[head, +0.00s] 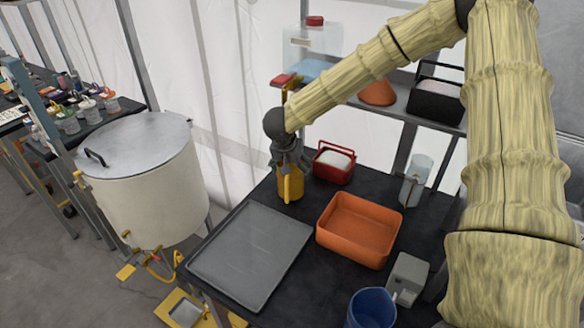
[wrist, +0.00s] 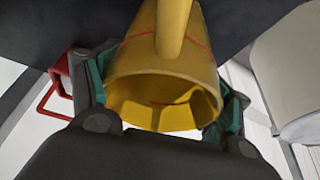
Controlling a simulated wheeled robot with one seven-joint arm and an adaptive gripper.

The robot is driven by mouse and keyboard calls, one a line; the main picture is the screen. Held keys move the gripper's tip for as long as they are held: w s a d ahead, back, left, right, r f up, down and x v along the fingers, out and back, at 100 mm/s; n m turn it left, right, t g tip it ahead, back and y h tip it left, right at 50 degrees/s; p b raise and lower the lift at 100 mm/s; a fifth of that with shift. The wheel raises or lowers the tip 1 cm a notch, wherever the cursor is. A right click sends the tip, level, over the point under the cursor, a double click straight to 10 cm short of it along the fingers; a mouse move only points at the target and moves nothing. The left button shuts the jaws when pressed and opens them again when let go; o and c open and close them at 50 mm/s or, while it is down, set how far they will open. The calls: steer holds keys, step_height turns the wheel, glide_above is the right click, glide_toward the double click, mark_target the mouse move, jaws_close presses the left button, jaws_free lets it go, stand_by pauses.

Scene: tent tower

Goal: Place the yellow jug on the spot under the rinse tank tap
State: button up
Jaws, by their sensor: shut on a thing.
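The yellow jug (head: 291,188) is at the back of the black table, below my gripper (head: 289,165). My gripper is shut on the jug, with a finger on each side of it in the wrist view. There the jug (wrist: 160,88) shows its open mouth and its handle. I cannot tell whether its base touches the table. A large cream tank (head: 150,190) with a grey lid stands left of the table, with yellow-and-red tap fittings (head: 150,252) low on its front. Yellow plates (head: 182,311) lie below. I cannot tell which one is the spot.
A red basket (head: 333,163) with white contents stands just right of the jug. A grey tray (head: 250,254), an orange bin (head: 358,230), a blue cup (head: 371,308) and a clear cylinder (head: 416,180) occupy the table. A shelf (head: 392,106) stands behind. A narrow gap separates tank and table.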

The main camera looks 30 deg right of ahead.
steer(key=shift+f, duration=0.25)
steer(key=shift+a, duration=0.1)
steer(key=o, duration=1.4)
steer(key=shift+f, duration=0.15)
steer(key=shift+c, duration=0.2)
steer(key=shift+r, duration=0.55)
steer(key=b+v, duration=0.1)
steer(key=v, duration=1)
steer(key=shift+s+a+b, duration=0.1)
steer(key=shift+s+b, duration=0.1)
steer(key=shift+b, duration=0.1)
